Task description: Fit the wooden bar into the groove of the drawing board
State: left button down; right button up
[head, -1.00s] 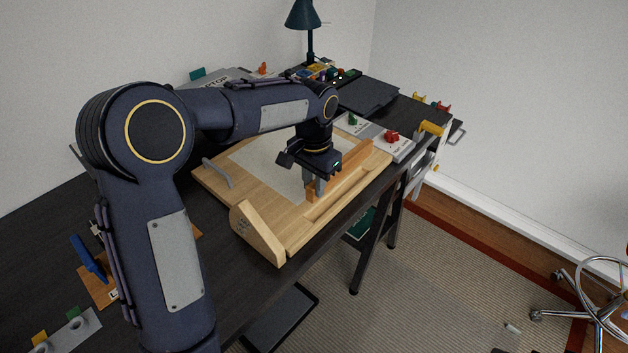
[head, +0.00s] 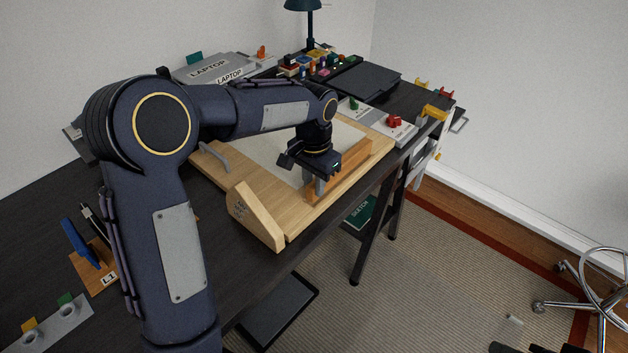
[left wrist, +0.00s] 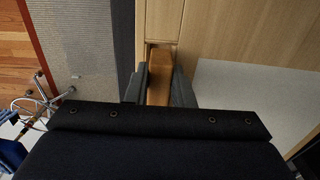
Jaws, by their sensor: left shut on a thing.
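The wooden bar (head: 352,159) is an orange-brown strip standing on its long edge along the front of the drawing board (head: 222,173). My left gripper (head: 318,187) is shut on the bar near its closer end, pointing down. The bar lies in line with the groove and hides most of it; I cannot tell whether its lower edge is inside. In the left wrist view the bar (left wrist: 160,73) sits between the two dark fingers, with pale board wood beyond it. My right gripper is not in view.
A wooden end block (head: 257,215) stands at the board's near corner. A grey handle (head: 216,157) is on its left side. A grey panel with a red knob (head: 394,121) lies beyond the board. A yellow clamp (head: 433,113) is at the desk edge.

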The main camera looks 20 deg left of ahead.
pick_arm(q)
jog(key=c, duration=1.2)
grip_release()
jog(key=shift+o, duration=0.2)
notch_tip(320, 180, up, 7)
jog(key=shift+r, duration=0.35)
jog(key=s+a+r+n+t+h, duration=0.2)
jog(key=s+a+n, duration=0.1)
jog(key=s, duration=1.1)
jog(key=s+d+f+n+t+h, duration=0.1)
jog(key=s+f, duration=0.1)
jog(key=s, duration=0.4)
jog(key=s+d+f+n+t, duration=0.1)
jog(key=s+d+f+t, duration=0.1)
jog(key=s, duration=0.4)
jog(key=shift+f+n+t+h, duration=0.3)
jog(key=shift+f+n+h, duration=0.1)
jog(key=shift+f, duration=0.45)
